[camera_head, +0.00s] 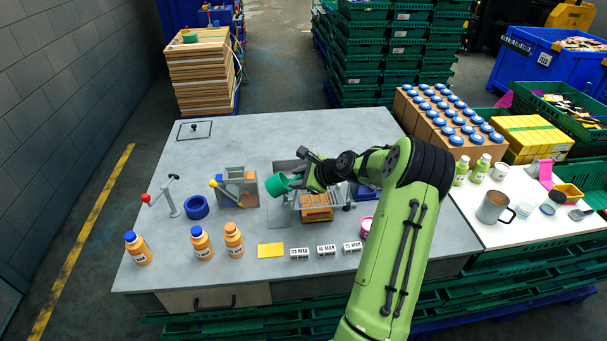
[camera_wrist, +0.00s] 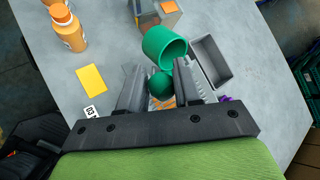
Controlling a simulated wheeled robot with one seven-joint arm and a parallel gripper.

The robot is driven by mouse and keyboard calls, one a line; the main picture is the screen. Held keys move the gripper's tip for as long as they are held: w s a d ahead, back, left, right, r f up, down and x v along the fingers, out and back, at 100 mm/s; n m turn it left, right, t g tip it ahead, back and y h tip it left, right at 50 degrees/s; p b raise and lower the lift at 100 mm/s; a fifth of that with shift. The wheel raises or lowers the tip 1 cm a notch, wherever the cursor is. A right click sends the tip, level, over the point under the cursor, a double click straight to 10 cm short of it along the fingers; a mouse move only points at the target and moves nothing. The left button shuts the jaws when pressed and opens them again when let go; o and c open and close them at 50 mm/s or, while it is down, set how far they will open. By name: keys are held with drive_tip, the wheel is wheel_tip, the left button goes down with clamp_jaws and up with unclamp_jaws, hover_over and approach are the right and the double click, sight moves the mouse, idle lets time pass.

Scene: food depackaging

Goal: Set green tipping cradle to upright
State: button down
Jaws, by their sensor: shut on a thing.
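The green tipping cradle (camera_head: 277,185) is a green cup near the middle of the grey table, beside a metal rack. It looks tilted, not upright. In the wrist view, the cup (camera_wrist: 160,43) lies just beyond my fingertips, with its dark inside partly showing. A round green knob (camera_wrist: 162,84) sits between my fingers. My gripper (camera_head: 300,180) reaches in from the right and is shut on this knob; the wrist view also shows my gripper (camera_wrist: 161,88). The joint between knob and cup, and the cradle's mount, are mostly hidden.
A metal rack (camera_head: 341,209) with an orange block stands under my gripper. A grey box with a yellow-knobbed lever (camera_head: 213,184) stands left, near a blue ring (camera_head: 196,207). Orange bottles (camera_head: 202,243), a yellow card (camera_head: 271,250) and small white blocks line the front. The table's back left is mostly clear.

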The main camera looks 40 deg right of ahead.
drive_tip(key=w+a+f+n+g+h+b, duration=0.3)
drive_tip(key=w+a+g+h+b, duration=0.2)
drive_tip(key=a, duration=0.4)
drive_tip(key=shift+w+a+f+n+g+h, duration=0.25)
drive_tip(key=shift+w+h, duration=0.6)
drive_tip(key=shift+h, duration=0.55)
drive_tip(key=shift+d+r, duration=0.1)
drive_tip(key=shift+d, duration=0.05)
drive_tip(key=c, duration=1)
unclamp_jaws()
drive_tip(key=shift+o, duration=0.5)
drive_tip(key=b+v, duration=0.1)
drive_tip(key=v, duration=1.4)
drive_tip(key=shift+a+r+b, duration=0.2)
drive_tip(key=shift+b, duration=0.15)
drive_tip(key=shift+s, duration=0.1)
